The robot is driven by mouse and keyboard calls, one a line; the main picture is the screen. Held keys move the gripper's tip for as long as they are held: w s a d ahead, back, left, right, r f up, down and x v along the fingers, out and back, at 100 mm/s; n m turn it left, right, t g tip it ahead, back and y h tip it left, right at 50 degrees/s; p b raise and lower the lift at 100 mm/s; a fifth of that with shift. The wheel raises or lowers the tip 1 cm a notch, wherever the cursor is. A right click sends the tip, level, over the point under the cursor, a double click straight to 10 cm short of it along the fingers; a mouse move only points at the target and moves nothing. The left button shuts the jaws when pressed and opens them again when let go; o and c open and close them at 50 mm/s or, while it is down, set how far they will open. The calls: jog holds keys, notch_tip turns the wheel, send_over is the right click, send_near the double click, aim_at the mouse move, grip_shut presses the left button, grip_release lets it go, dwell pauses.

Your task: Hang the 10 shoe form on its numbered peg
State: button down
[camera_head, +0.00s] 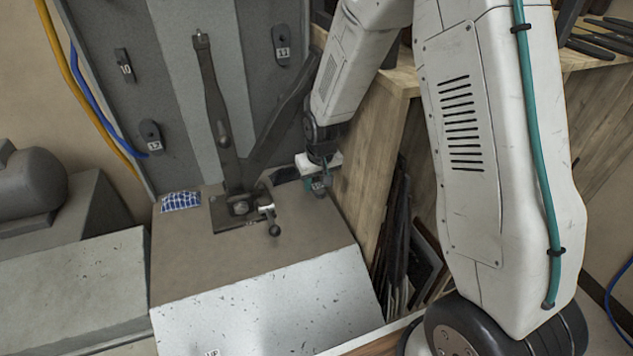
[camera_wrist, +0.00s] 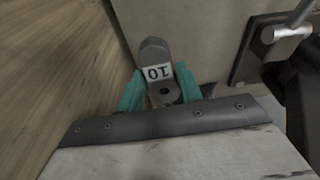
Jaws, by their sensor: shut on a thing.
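The grey shoe form with a white 10 label (camera_wrist: 156,73) is between the teal fingers of my gripper (camera_wrist: 160,92) in the wrist view. My gripper is shut on it, and its rounded end sticks out past the fingertips. In the head view my gripper (camera_head: 318,184) is low at the right rear of the brown machine top; the form there is small and partly hidden. I cannot tell whether it touches the top. A dark, narrow peg marked 10 (camera_head: 124,66) is on the upper left of the grey upright panel, with no form seen on it.
Other numbered forms hang on the panel, one at lower left (camera_head: 150,136) and one at upper right (camera_head: 282,46). A dark metal lever arm (camera_head: 215,100) stands mid-panel. A blue-white patterned item (camera_head: 181,201) lies on the machine top (camera_head: 200,260). A wooden cabinet (camera_head: 372,150) borders the right.

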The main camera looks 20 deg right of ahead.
jog(key=s+r, duration=0.5)
jog(key=r, duration=0.1)
dwell(0.9)
jog(key=shift+d, duration=0.1)
dwell(1.0)
